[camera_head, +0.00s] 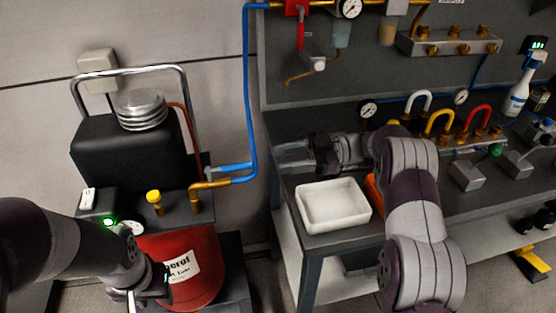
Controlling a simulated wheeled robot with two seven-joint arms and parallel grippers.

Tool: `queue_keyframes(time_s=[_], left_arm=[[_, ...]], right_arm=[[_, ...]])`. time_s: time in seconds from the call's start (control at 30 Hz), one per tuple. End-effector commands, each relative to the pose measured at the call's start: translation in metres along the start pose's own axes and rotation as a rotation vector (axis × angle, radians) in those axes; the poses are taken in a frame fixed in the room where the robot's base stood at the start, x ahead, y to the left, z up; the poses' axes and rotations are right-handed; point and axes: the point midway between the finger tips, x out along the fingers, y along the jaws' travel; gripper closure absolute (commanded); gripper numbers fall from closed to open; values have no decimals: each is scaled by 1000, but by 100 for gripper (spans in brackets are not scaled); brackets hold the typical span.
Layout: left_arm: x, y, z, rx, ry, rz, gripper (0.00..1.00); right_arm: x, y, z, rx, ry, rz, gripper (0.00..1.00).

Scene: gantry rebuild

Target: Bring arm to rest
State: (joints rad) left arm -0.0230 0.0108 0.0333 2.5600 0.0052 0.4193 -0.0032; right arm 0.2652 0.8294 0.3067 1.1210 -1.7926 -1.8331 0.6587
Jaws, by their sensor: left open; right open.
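My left arm comes in from the left edge, and its gripper (146,298) hangs low in front of the red tank. It is open and looks empty; its fingertips are partly cut off by the bottom edge. My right arm rises from the bottom right and bends to the left. Its gripper (290,154) points left, open and empty, above the left end of the workbench (312,238) and just behind the white tray (333,205). I see nothing between its fingers.
A compressor with a red tank (200,262) and black housing (115,155) stands left. A blue pipe (249,100) runs up beside my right gripper. Behind are a gauge (368,110), coloured hooked hoses (440,122) and a spray bottle (522,88). An orange item (374,192) is partly hidden by my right arm.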

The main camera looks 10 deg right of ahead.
Motion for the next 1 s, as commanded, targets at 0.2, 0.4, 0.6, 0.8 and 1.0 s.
queue_keyframes(time_s=[0.2, 0.4, 0.6, 0.8, 1.0], left_arm=[[0, 0, 0, 0, 0, 0, 57], [-8, 0, -1, 0, 0, 0, 57], [-46, 0, -6, 0, 0, 0, 57], [-72, 0, -9, 0, 0, 0, 57], [-82, 0, -10, 0, 0, 0, 57]], right_arm=[[0, 0, 0, 0, 0, 0, 57], [10, 24, -15, -38, -31, 128, 57], [-15, 105, -61, 32, -386, 935, 57], [-76, -55, -28, 697, -961, 1350, 57], [-58, -199, -27, 1164, -1196, 1270, 57]])
